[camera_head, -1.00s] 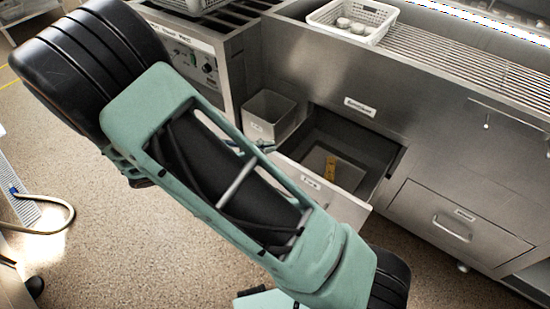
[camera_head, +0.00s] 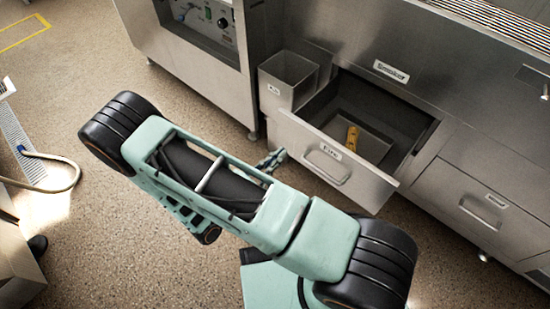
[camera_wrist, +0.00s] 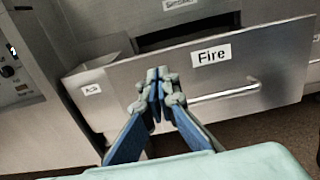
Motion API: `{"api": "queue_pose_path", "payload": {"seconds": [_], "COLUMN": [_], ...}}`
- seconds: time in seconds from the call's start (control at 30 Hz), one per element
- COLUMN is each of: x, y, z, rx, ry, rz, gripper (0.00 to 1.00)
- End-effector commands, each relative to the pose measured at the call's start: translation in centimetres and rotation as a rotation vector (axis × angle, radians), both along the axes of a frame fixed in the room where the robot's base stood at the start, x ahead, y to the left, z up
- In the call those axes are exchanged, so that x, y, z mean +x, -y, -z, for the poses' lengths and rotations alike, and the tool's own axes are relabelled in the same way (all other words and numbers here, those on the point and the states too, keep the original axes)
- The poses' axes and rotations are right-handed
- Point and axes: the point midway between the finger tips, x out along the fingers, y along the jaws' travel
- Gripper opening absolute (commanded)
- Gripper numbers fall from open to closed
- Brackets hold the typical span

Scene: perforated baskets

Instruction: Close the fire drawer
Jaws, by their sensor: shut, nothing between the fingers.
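The fire drawer (camera_head: 335,160) is a steel drawer pulled open from the counter, with a "Fire" label and a bar handle on its front. In the head view the gripper (camera_head: 274,160) shows small, just outside the left part of the drawer front.
A small steel bin (camera_head: 289,82) stands beside the drawer's left side. A closed drawer (camera_head: 487,208) with a handle is to the right. A steel machine with knobs (camera_head: 216,20) stands at the back left. Open floor (camera_head: 75,120) lies to the left.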

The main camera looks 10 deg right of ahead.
Motion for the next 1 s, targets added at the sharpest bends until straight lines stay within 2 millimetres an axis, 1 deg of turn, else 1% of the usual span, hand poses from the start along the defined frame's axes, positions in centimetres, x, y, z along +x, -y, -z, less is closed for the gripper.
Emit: {"api": "queue_pose_path", "payload": {"seconds": [0.03,0.2,0.4,0.6,1.0], "x": [0.7,3.0,5.0,6.0,6.1], "y": [1.1,4.0,6.6,7.7,7.8], "z": [0.2,0.2,0.1,0.0,0.0], "rx": [-0.001,0.0,0.001,0.001,0.001], "ry": [0.0,0.002,0.002,0.002,0.002], "rz": [0.005,0.005,0.005,0.002,0.001], "gripper": [0.0,0.0,0.0,0.0,0.0]}}
